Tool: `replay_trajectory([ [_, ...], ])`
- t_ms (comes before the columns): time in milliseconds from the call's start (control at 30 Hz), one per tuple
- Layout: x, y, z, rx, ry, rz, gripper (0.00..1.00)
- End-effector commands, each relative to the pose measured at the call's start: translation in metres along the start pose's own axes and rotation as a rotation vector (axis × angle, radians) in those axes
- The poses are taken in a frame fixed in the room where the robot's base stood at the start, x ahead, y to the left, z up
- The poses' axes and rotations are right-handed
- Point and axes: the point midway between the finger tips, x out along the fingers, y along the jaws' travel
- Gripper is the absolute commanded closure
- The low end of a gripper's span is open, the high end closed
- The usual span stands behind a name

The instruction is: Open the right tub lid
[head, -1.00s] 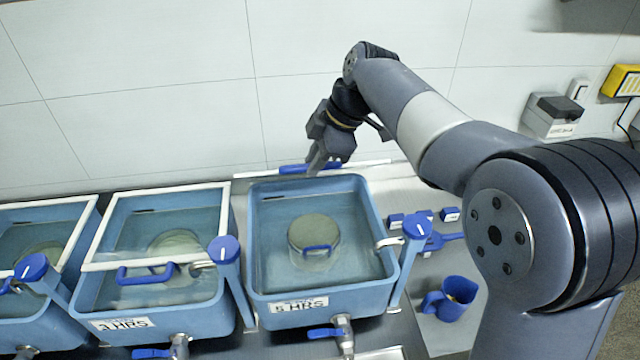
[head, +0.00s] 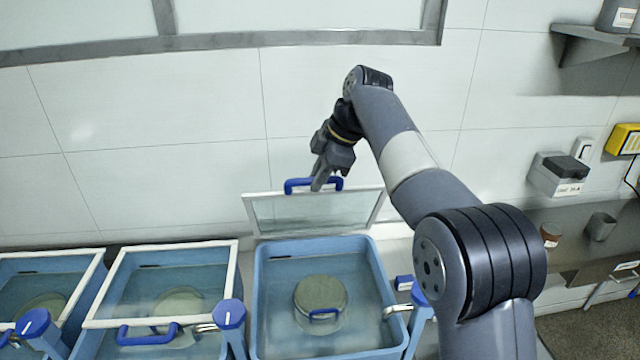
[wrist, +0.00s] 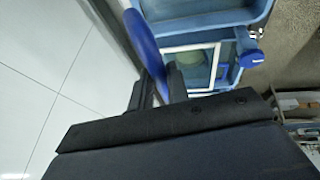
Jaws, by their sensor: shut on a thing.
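The right tub (head: 262,300) is blue and holds water, with a round grey-green piece (head: 320,292) with a blue handle inside it. Its lid (head: 312,213), a clear pane in a white frame, stands raised and tilted at the back edge of the tub, so the top of the tub is uncovered. My gripper (head: 318,184) is shut on the blue lid handle (head: 298,185) at the lid's upper edge. In the wrist view the blue handle (wrist: 146,45) lies at the jaws, and the fingertips are partly hidden.
The middle tub (head: 100,345) and left tub (head: 85,310) have their framed lids lying closed. The tiled wall (head: 200,180) is close behind the tubs. A dark shelf (head: 570,235) with cups is at the right.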

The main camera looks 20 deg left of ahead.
Motion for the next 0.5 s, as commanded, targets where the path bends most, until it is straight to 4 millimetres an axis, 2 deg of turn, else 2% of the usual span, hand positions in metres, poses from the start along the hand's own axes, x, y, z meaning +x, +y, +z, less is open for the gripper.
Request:
replay_trajectory([
  [33, 0.009, 0.003, 0.005, 0.006, -0.007, -0.010, 1.00],
  [500, 0.005, 0.026, 0.004, 0.007, -0.006, -0.013, 1.00],
])
